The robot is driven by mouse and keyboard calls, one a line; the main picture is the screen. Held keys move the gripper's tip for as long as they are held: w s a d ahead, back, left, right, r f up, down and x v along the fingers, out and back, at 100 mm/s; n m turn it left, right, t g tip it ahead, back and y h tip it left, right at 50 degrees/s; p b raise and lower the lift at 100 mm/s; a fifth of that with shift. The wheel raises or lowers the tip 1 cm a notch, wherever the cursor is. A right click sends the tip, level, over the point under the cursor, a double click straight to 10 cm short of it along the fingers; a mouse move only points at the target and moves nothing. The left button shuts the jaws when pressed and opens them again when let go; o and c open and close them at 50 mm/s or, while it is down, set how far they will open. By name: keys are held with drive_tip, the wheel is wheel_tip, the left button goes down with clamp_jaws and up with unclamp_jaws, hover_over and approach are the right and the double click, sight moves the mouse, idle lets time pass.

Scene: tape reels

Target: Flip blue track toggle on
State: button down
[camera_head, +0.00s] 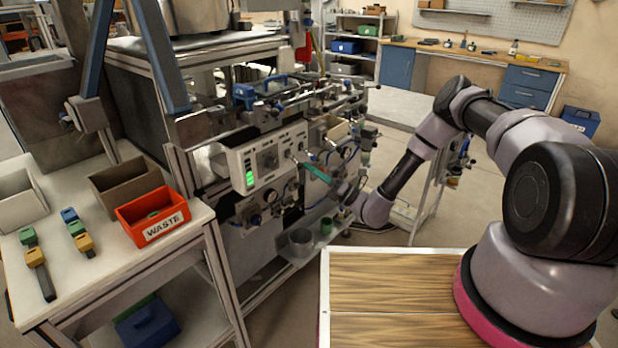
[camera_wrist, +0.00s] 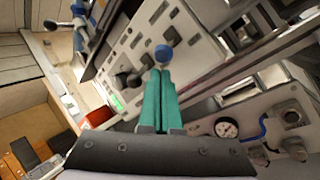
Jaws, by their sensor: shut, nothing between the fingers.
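A white control panel (camera_head: 236,162) is fixed to the front of the machine, with a lit green display at its left. In the wrist view the panel (camera_wrist: 182,30) carries a blue round-ended toggle (camera_wrist: 164,55). My gripper (camera_wrist: 160,72) has its two teal fingers shut together and empty, with the tips right at the blue knob; I cannot tell if they touch it. In the head view my gripper (camera_head: 297,160) reaches the panel's right end, where the blue toggle is too small to make out. Whether the toggle is on is unclear.
Dark knobs (camera_wrist: 134,80) stand left of the blue toggle. A pressure gauge (camera_wrist: 227,128) and fittings lie below the panel. A red waste bin (camera_head: 152,214) and loose coloured parts sit on the side table at left. Rails and tubes crowd above the panel.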

drive_tip(key=shift+w+d+r, duration=0.1)
drive_tip(key=shift+d+r, duration=0.05)
drive_tip(key=shift+d, duration=0.15)
drive_tip(key=shift+d+r+h, duration=0.15)
drive_tip(key=shift+r+h, duration=0.1)
drive_tip(key=shift+h, duration=0.25)
